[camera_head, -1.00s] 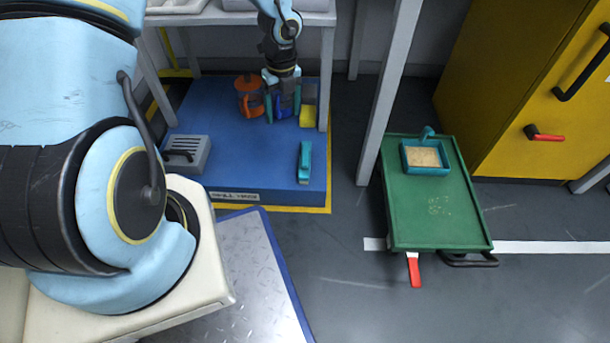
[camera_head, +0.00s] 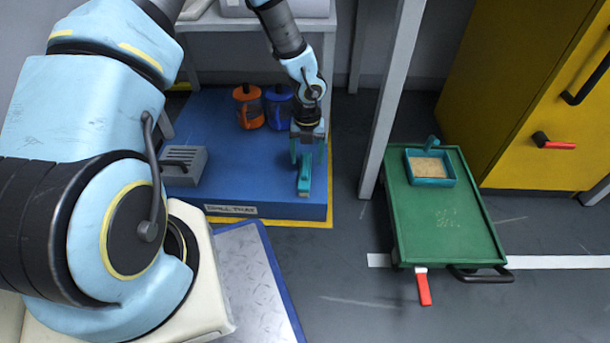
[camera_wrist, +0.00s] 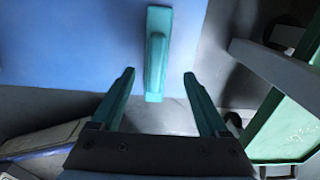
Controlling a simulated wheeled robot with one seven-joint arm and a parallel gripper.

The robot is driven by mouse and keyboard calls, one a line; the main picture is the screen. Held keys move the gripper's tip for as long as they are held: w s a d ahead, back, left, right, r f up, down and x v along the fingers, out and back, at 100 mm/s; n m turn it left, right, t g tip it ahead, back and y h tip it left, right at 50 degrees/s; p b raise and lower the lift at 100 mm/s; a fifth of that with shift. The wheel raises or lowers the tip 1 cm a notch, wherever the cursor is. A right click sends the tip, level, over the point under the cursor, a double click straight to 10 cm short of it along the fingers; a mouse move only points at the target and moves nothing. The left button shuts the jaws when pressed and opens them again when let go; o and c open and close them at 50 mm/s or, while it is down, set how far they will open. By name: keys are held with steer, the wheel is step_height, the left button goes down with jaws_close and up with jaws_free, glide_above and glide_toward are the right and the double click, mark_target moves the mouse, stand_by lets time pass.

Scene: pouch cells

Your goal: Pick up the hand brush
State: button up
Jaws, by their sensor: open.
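The hand brush (camera_head: 304,182) is a narrow teal bar lying on the blue platform near its front right edge. In the wrist view the brush (camera_wrist: 157,48) lies on the blue surface, beyond the fingertips and nearly centred between them. My gripper (camera_head: 307,160) is over the brush's far end in the head view, its two teal fingers spread apart. In the wrist view my gripper (camera_wrist: 159,72) is open, with nothing between its fingers. Part of the brush is hidden behind my gripper in the head view.
An orange canister (camera_head: 248,106) and a blue canister (camera_head: 279,106) stand behind on the blue platform (camera_head: 233,165). A grey box (camera_head: 184,166) is at left. A table leg (camera_head: 393,95) rises right of the platform. A green cart (camera_head: 443,218) carries a teal tray (camera_head: 431,182).

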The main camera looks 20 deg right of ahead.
mark_target(305, 165)
steer(key=f+b, duration=0.1)
steer(key=f, duration=0.1)
steer(key=f+b, duration=0.2)
steer(key=f, duration=0.1)
steer(key=shift+w+a, duration=0.2)
steer(key=shift+r, duration=0.15)
jaws_close()
